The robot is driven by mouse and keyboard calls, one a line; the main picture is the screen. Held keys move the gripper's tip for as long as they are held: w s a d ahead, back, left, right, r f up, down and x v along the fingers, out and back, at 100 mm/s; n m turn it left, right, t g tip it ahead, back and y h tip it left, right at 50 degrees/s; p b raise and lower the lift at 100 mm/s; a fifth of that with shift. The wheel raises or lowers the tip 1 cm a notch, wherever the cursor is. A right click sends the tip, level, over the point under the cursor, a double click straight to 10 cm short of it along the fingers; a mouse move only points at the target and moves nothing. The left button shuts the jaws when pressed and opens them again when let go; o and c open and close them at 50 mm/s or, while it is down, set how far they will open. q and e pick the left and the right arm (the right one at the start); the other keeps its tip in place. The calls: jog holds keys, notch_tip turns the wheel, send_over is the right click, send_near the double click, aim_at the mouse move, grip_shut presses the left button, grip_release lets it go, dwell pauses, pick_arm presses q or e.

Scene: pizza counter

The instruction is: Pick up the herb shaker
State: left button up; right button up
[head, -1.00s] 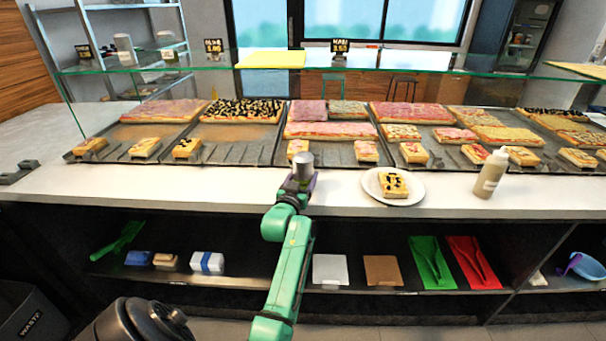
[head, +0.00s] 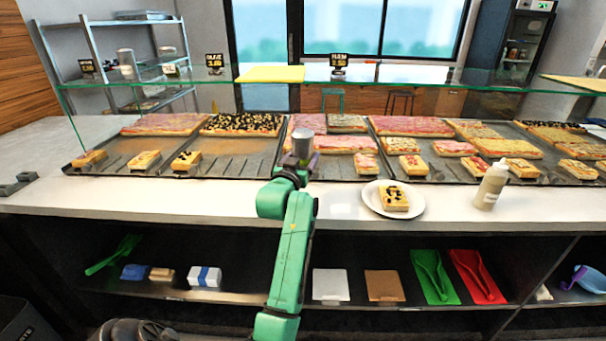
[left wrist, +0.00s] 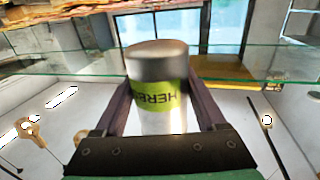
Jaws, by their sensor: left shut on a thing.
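The herb shaker (head: 303,146) has a grey metal lid. In the left wrist view the herb shaker (left wrist: 158,70) shows a green label with dark letters, upside down in that picture, and a pale lower body. My left gripper (head: 298,168) is shut on it, with one finger on each side of its body. In the head view the shaker is upright, in front of the pizza trays, and appears held above the counter. The gripper hides its lower part there. My right gripper is in neither view.
A white plate (head: 371,204) with a pizza slice and a sauce bottle (head: 491,186) stand to the right on the counter (head: 130,196). Pizza trays (head: 232,140) lie behind. A glass shelf (head: 400,75) runs above them. The counter's front left is mostly clear.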

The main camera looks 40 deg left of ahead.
aim_at(303, 129)
pick_arm(q)
notch_tip(303, 129, up, 9)
jog(key=shift+f+b, duration=0.1)
jog(key=shift+b, duration=0.2)
dwell(0.9)
